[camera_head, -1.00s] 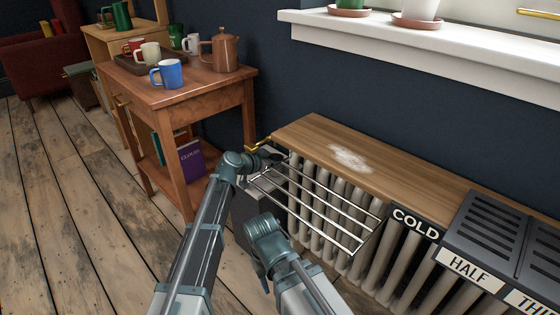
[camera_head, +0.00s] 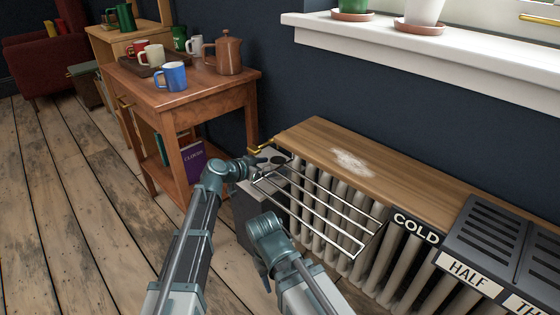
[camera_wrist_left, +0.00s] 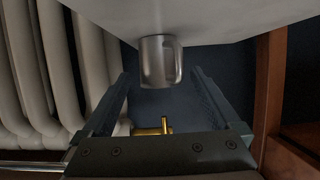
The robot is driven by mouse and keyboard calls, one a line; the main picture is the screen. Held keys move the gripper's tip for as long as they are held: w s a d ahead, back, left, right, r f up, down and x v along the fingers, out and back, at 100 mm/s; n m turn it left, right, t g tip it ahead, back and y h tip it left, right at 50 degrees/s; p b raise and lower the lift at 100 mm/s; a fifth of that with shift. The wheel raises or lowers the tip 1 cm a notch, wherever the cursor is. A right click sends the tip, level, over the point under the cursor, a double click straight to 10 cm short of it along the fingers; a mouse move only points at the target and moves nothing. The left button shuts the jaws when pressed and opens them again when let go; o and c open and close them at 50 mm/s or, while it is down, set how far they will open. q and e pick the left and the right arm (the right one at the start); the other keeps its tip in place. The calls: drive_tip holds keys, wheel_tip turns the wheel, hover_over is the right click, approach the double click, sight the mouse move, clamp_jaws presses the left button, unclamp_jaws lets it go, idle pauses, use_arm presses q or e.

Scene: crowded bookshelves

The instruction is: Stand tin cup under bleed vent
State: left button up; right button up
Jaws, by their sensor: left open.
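The shiny tin cup (camera_wrist_left: 158,62) stands on the pale top (camera_wrist_left: 225,22) of a low stand, which the left wrist view shows upside down. The brass bleed vent (camera_wrist_left: 152,128) is above the cup in the room, lower in that picture. It also shows at the radiator's end in the head view (camera_head: 262,146). My left gripper (camera_wrist_left: 160,76) is open, its fingers on either side of the cup with gaps.
A wire rack (camera_head: 325,212) hangs on the front of the radiator (camera_head: 310,190), close to both arms. A wooden side table (camera_head: 180,100) with mugs and a copper pot (camera_head: 229,55) stands to the left. Bare floor (camera_head: 80,200) lies at the left.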

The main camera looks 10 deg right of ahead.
use_arm(q)
drive_tip(key=s+a, duration=0.5)
drive_tip(key=a, duration=0.2)
drive_tip(key=shift+s+a, duration=0.15)
drive_tip(key=shift+f, duration=0.1)
